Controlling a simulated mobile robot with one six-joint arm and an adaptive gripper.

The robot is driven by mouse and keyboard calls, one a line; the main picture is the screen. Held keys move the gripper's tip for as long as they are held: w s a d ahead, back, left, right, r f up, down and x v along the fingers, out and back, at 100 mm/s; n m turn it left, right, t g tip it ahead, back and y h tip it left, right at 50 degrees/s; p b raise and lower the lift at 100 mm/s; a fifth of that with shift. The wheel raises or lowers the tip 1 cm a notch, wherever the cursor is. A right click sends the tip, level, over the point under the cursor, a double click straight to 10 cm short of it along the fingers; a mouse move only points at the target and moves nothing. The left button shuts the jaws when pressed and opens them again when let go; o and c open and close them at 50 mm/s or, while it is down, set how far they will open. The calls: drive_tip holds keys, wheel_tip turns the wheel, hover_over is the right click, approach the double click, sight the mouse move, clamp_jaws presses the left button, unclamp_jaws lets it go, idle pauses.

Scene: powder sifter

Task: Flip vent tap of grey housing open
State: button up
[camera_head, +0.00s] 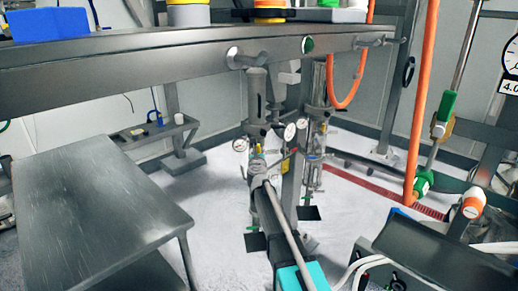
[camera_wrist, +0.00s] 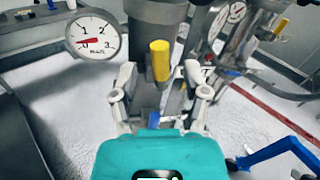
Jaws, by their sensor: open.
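In the wrist view a grey cylindrical housing (camera_wrist: 160,12) stands just ahead of my gripper (camera_wrist: 160,80). A yellow lever (camera_wrist: 160,60), which looks like a tap handle, hangs upright on the housing's front. My gripper is open, with one finger on each side of the lever's lower end; contact is not clear. A small blue part (camera_wrist: 153,120) shows lower down between the fingers. In the head view the grey housing (camera_head: 257,95) hangs below the steel beam, and my arm reaches up to it from below. The lever is too small to make out clearly there.
A round dial gauge (camera_wrist: 93,37) sits close left of the housing, and pipes with more gauges are at right. A blue handle (camera_wrist: 285,150) is at lower right. In the head view a steel table (camera_head: 95,205) stands left and a steel beam (camera_head: 150,60) crosses above.

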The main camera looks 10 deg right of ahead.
sight(258, 149)
drive_tip(key=shift+w+d, duration=0.15)
drive_tip(key=shift+w, duration=0.7)
drive_tip(key=shift+w+d, duration=0.15)
drive_tip(key=shift+w, duration=0.7)
